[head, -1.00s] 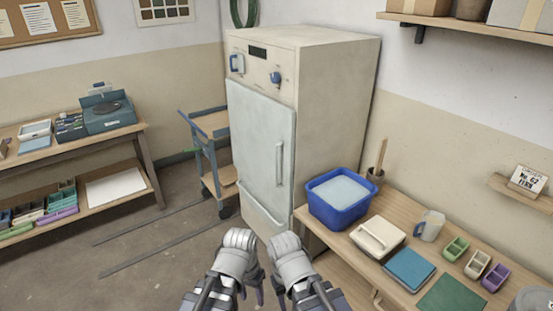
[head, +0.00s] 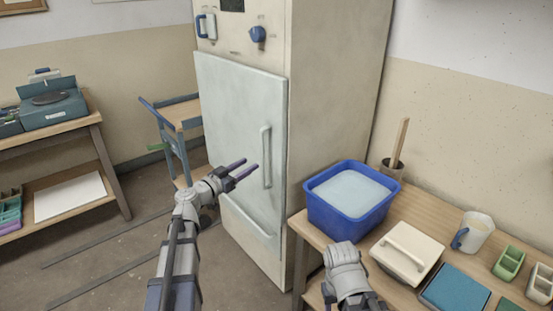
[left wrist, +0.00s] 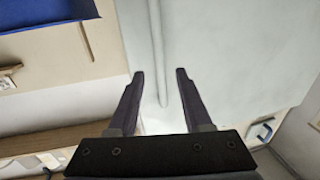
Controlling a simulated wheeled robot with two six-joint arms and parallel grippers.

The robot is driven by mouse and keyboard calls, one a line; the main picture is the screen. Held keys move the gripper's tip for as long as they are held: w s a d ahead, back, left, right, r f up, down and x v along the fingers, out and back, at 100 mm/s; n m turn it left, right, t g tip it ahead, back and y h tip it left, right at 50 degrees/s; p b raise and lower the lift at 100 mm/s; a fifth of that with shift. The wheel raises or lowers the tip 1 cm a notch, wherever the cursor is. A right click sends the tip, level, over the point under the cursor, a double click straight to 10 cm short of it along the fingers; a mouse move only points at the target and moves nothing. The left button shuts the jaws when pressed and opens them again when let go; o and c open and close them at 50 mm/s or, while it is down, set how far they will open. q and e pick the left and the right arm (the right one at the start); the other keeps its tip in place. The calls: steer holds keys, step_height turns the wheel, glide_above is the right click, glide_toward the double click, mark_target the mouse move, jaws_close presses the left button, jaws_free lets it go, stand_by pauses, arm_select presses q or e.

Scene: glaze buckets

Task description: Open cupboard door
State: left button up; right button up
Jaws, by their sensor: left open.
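The cupboard (head: 330,120) is a tall cream cabinet with a pale grey-blue door (head: 235,120), which is closed. Its vertical bar handle (head: 266,157) is on the right side of the door. My left gripper (head: 250,168) is open and empty, in front of the door just left of the handle in the head view. In the left wrist view the handle (left wrist: 158,55) runs down between the two open fingertips (left wrist: 160,74), with no visible contact. Part of my right arm shows at lower right; its fingers cannot be seen.
A blue tub (head: 350,205) stands on the wooden table (head: 315,235) right of the cupboard, beside a cream lidded box (head: 405,250) and a jug (head: 474,233). A blue-framed trolley (head: 175,130) stands left of the cupboard. The floor before the door is open.

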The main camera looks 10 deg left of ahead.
arm_select(q)
steer(key=x, duration=0.7)
steer(key=shift+w+d, duration=0.15)
steer(key=shift+w, duration=0.25)
steer(key=shift+r, duration=0.1)
jaws_close()
stand_by(1.1)
